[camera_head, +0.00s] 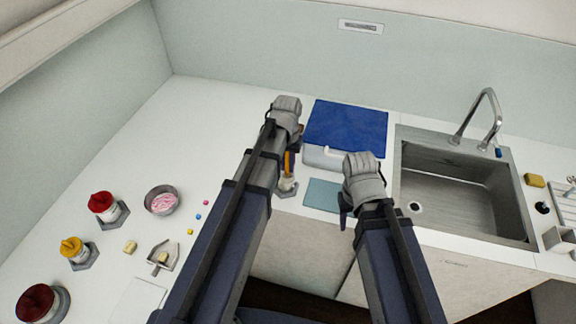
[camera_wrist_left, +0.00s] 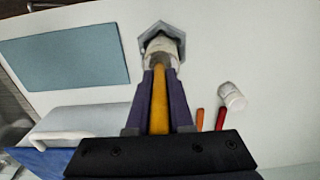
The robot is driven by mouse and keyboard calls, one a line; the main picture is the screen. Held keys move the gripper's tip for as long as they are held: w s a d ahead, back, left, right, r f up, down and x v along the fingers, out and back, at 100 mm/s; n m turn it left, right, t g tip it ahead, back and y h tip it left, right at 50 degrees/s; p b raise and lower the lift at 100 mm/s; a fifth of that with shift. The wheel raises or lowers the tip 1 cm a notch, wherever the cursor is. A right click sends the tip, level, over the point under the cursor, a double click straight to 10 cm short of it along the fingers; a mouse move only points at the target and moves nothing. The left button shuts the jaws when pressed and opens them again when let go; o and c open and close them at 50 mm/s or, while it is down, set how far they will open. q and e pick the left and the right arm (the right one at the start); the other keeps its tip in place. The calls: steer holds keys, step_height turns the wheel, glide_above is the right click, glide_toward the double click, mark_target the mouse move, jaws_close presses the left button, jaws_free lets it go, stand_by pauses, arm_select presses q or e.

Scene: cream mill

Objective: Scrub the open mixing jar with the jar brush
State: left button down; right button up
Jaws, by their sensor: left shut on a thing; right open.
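My left gripper (camera_wrist_left: 162,100) is shut on the orange handle of the jar brush (camera_wrist_left: 159,100). In the head view its fingers are mostly hidden by my arm, and the orange handle (camera_head: 287,165) shows below the wrist. The mixing jar (camera_wrist_left: 165,47) is pale and open, set in a grey hexagonal holder. It also shows in the head view (camera_head: 287,184). The brush points at the jar's mouth and its head overlaps it; how deep it reaches inside I cannot tell. My right gripper (camera_head: 345,213) is open and empty beside the teal mat.
A teal mat (camera_head: 322,195), a white box (camera_head: 322,156) and a dark blue mat (camera_head: 346,126) lie near the jar. The sink (camera_head: 460,188) is at right. Red- and yellow-topped jars and a bowl (camera_head: 162,200) stand at left. A white-headed tool (camera_wrist_left: 232,96) lies beside the left gripper.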

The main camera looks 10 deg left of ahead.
arm_select(q)
steer(key=shift+r, duration=0.1)
steer(key=shift+s+a+r+p, duration=0.2)
steer(key=shift+s+r+p, duration=0.3)
steer(key=shift+r+p, duration=0.3)
steer(key=shift+f, duration=0.1)
steer(key=shift+f, duration=0.1)
steer(key=shift+d+f+b, duration=0.6)
steer(key=shift+f+b, duration=0.15)
steer(key=shift+b, duration=0.1)
steer(key=shift+r, duration=0.1)
